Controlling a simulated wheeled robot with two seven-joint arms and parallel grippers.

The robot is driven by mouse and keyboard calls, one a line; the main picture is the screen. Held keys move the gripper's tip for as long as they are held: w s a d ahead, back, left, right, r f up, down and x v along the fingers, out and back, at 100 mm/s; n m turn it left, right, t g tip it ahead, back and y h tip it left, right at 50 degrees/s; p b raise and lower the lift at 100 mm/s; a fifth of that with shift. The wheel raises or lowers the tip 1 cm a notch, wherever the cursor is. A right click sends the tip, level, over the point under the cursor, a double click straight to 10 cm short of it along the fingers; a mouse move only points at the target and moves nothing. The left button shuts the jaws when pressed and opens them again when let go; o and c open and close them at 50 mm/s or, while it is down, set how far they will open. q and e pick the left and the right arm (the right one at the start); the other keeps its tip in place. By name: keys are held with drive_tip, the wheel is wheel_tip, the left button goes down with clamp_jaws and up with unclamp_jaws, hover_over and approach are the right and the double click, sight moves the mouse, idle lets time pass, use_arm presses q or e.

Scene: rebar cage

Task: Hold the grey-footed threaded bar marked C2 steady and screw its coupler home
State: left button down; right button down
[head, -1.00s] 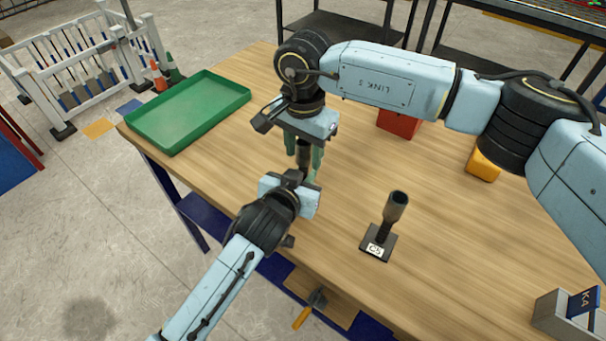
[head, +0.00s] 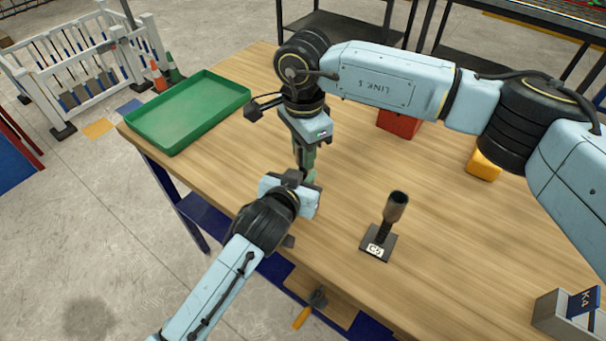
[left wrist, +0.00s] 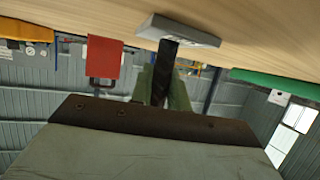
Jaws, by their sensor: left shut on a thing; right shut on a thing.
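The threaded bar is a dark upright rod (left wrist: 166,65) on a pale grey foot (left wrist: 181,29), seen upside down in the left wrist view. My left gripper (head: 307,178) is shut on this bar from the side, its greenish fingers around the rod. My right gripper (head: 304,160) points down from above, shut at the bar's top, where the coupler is hidden between its fingers. No C2 mark is visible on this bar. A second upright bar (head: 385,228) with a coupler-like top stands on a black foot to the right; its label is hard to read.
A green tray (head: 190,112) lies at the table's left. A red block (head: 399,125) and a yellow block (head: 484,165) lie behind on the right. A grey holder with a blue K4 card (head: 583,302) stands at the front right. Wood around the second bar is clear.

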drive_tip(key=m, duration=0.7)
drive_tip(key=shift+m, duration=0.4)
drive_tip(key=m, duration=0.6)
drive_tip(key=c, duration=1)
unclamp_jaws()
drive_tip(key=shift+c, duration=0.2)
wheel_tip(320, 180, up, 12)
